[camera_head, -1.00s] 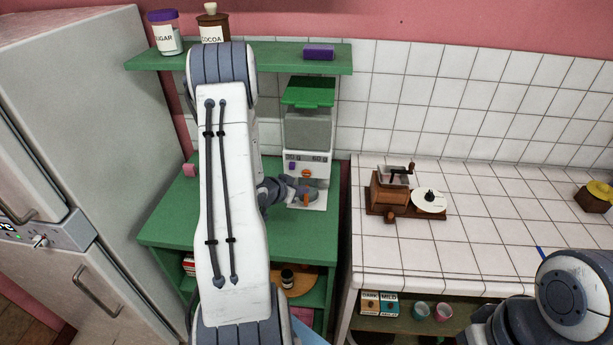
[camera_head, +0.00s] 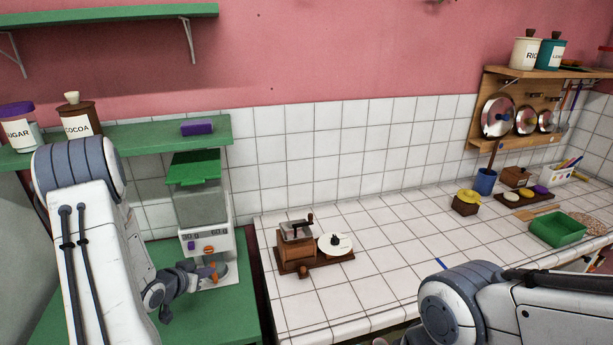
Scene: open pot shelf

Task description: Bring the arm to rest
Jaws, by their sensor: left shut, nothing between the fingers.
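My left arm (camera_head: 100,265) comes in at the lower left. Its dark gripper (camera_head: 196,276) is at the foot of the white and grey dispenser (camera_head: 203,212) with a green lid, close to an orange part (camera_head: 213,270) on its front. The gripper is shut and empty; whether it touches the dispenser I cannot tell. My right arm (camera_head: 470,305) shows at the lower right, over the front of the tiled counter. Its gripper is out of view.
The tiled counter (camera_head: 380,240) holds a wooden grinder (camera_head: 296,250) with a white lidded dish (camera_head: 335,244) beside it. A green tray (camera_head: 558,229) lies at the right. A green shelf (camera_head: 150,137) with jars hangs above the dispenser. The counter's middle is clear.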

